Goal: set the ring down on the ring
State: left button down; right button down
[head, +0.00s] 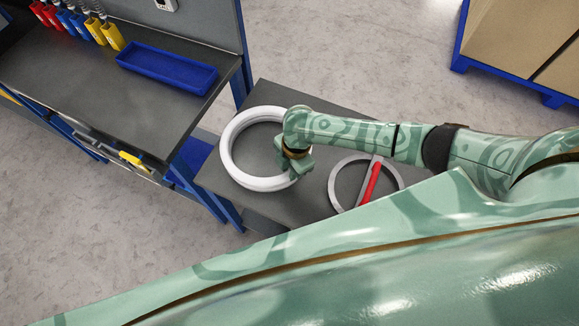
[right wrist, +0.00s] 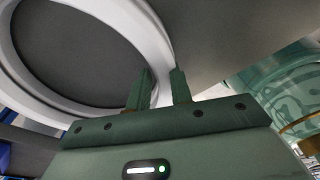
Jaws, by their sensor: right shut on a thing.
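A white ring (head: 229,145) is over the small dark table, left of my right arm. My right gripper (head: 294,168) is shut on the right side of its rim. In the right wrist view the white ring (right wrist: 138,30) passes between the fingers of my right gripper (right wrist: 162,85). The white ring shows a doubled edge in both views, like two white rings one over the other, slightly offset. I cannot tell whether they touch, as the lower one is mostly hidden. My left gripper is not in view.
The dark small table (head: 320,100) also bears a grey ring with a red bar (head: 370,182), right of the white ring and partly behind my arm. A workbench (head: 60,75) with a blue tray (head: 166,68) stands at the left. Boxes (head: 515,35) stand at the upper right.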

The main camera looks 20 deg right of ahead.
jog(key=c, duration=1.2)
grip_release()
jog(key=shift+o, duration=0.2)
notch_tip(320, 180, up, 23)
jog(key=d+p, duration=0.2)
jog(key=p, duration=1.3)
jog(key=shift+w+d, duration=0.2)
jog(key=shift+w, duration=0.05)
